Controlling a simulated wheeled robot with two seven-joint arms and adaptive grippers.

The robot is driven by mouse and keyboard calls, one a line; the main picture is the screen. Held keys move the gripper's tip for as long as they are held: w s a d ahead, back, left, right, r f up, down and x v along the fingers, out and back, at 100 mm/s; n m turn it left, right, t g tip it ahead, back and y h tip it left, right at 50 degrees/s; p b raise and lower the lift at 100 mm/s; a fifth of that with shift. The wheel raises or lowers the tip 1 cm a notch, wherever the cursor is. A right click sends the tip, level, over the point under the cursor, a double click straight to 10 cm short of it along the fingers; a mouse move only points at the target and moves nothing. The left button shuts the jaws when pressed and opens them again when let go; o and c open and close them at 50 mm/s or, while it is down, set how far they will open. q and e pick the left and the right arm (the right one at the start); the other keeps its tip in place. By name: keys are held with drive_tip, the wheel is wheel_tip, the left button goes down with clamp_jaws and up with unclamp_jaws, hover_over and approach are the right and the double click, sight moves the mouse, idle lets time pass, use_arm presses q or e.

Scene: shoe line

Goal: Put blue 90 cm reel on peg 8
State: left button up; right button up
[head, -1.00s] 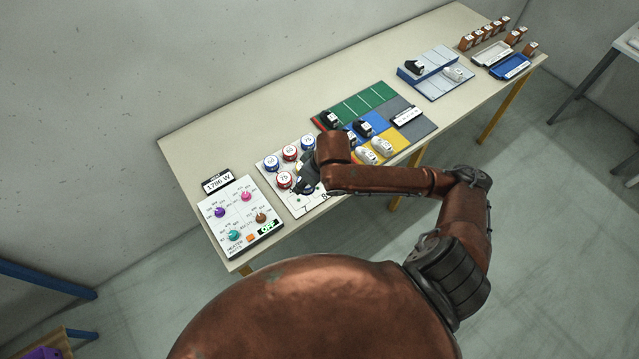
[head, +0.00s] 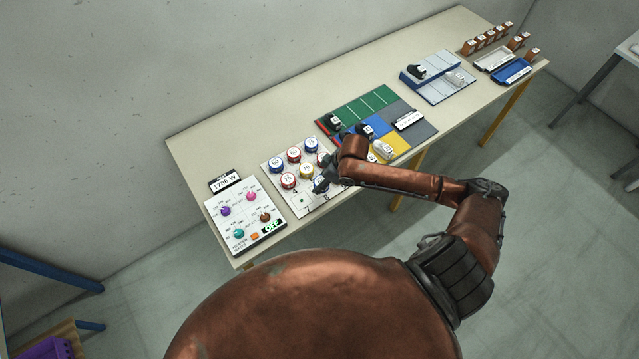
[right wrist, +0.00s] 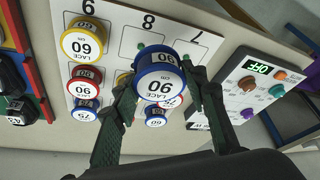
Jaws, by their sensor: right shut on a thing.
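The blue reel marked 90 LACE (right wrist: 163,84) is held between the fingers of my right gripper (right wrist: 157,74), label facing the wrist camera. In the head view my right gripper (head: 324,184) is over the front part of the white peg board (head: 312,208), with the blue reel (head: 319,186) at its tips. In the right wrist view the green peg 8 (right wrist: 141,46) shows bare just beyond the reel, below its number. The reel appears above the board, on the peg 8 and 7 side; its exact height is unclear. My left gripper is out of view.
A yellow reel marked 60 (right wrist: 82,43) stands on the place numbered 9. Bare peg 7 (right wrist: 186,57) is on the other side. Several more reels, such as the red one (head: 288,180), fill the board's rear. A control panel (head: 245,215) stands left of the board.

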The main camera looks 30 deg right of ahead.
sight(320, 180)
drive_tip(key=shift+w+d+f, duration=0.15)
drive_tip(key=shift+w+f, duration=0.35)
drive_tip(key=shift+f, duration=0.1)
drive_tip(key=shift+w+d+f, duration=0.15)
drive_tip(key=shift+w+f, duration=0.35)
drive_tip(key=shift+f, duration=0.05)
drive_tip(key=shift+w+d+f, duration=0.15)
drive_tip(key=shift+w+f, duration=0.2)
drive_tip(key=shift+f, duration=0.15)
wheel_tip(320, 180, down, 3)
drive_tip(key=shift+w, duration=0.1)
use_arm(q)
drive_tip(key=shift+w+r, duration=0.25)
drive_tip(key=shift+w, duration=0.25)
use_arm(e)
drive_tip(key=shift+f, duration=0.1)
drive_tip(key=shift+f, duration=0.55)
drive_tip(key=o, duration=1.2)
drive_tip(key=shift+c, duration=0.2)
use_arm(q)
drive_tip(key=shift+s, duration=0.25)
